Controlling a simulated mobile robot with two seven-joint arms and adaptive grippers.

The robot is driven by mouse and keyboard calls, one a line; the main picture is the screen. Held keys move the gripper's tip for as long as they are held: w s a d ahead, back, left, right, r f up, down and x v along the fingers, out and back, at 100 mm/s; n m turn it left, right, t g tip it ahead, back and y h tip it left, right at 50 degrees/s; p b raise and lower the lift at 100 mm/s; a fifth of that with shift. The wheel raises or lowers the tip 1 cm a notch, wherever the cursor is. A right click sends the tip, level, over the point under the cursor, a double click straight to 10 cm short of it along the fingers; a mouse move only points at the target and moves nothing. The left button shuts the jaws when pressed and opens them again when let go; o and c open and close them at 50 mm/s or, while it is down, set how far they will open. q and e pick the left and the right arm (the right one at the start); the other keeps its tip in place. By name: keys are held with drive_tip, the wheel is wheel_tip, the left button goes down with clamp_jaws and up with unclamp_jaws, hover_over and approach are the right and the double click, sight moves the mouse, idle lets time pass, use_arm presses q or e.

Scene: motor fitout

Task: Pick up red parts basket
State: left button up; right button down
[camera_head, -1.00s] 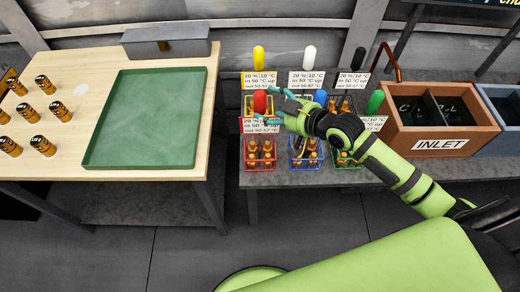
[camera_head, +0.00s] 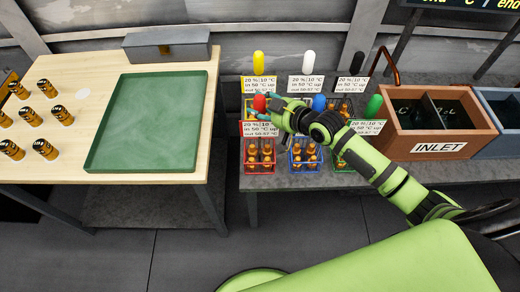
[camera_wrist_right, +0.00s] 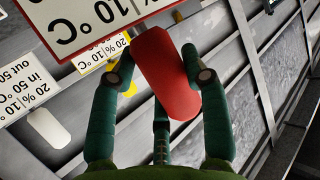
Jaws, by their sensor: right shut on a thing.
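The red parts basket (camera_head: 260,157) is a small red wire basket with several amber bottles, at the front left of the baskets on the grey bench. Its upright red handle (camera_head: 259,103) rises behind its white label card (camera_head: 262,130). My right gripper (camera_head: 263,104) comes in from the right and is shut on this handle. The right wrist view shows the red handle (camera_wrist_right: 167,75) between the two fingertips, slightly tilted in the picture. The basket appears to sit on the bench. My left gripper is not in view.
Blue (camera_head: 306,157) and green-handled baskets stand right of it; yellow, white and black-handled ones are behind. A brown INLET box (camera_head: 440,146) is farther right. A wooden table (camera_head: 150,60) at left holds an empty green tray (camera_head: 92,155) and several amber bottles.

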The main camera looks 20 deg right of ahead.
drive_tip(key=shift+w+r, duration=0.1)
drive_tip(key=shift+r, duration=0.15)
wheel_tip(320, 180, up, 10)
drive_tip(key=shift+f+b, duration=0.1)
drive_tip(key=shift+b, duration=0.35)
